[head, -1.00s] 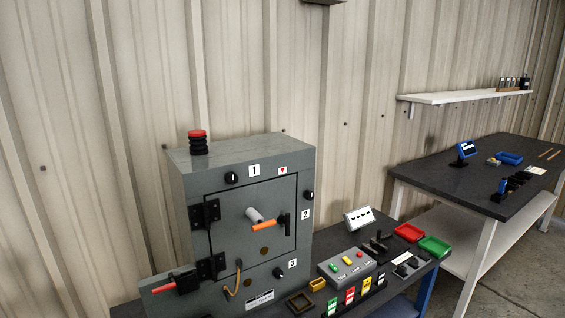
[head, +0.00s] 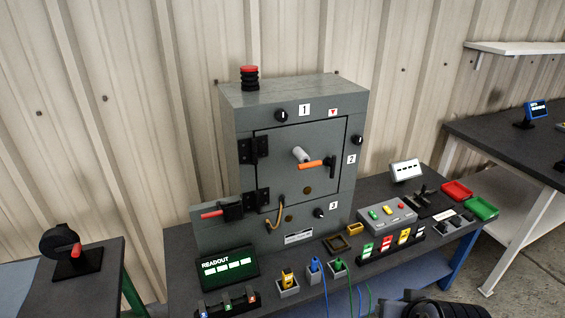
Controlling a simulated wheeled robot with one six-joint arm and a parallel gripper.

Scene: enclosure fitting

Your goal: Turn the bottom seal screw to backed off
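The grey enclosure (head: 240,130) stands on the dark bench against the wall, its door shut. Low on its front is a small black screw knob (head: 319,213) beside the label 3, which I take as the bottom seal screw. Its pointer mark is too small to read. Similar knobs sit at label 1 (head: 281,115) on top and label 2 (head: 357,140) at the right. My gripper is not clearly in view; a dark rounded part, probably of my arm, shows at the bottom right edge.

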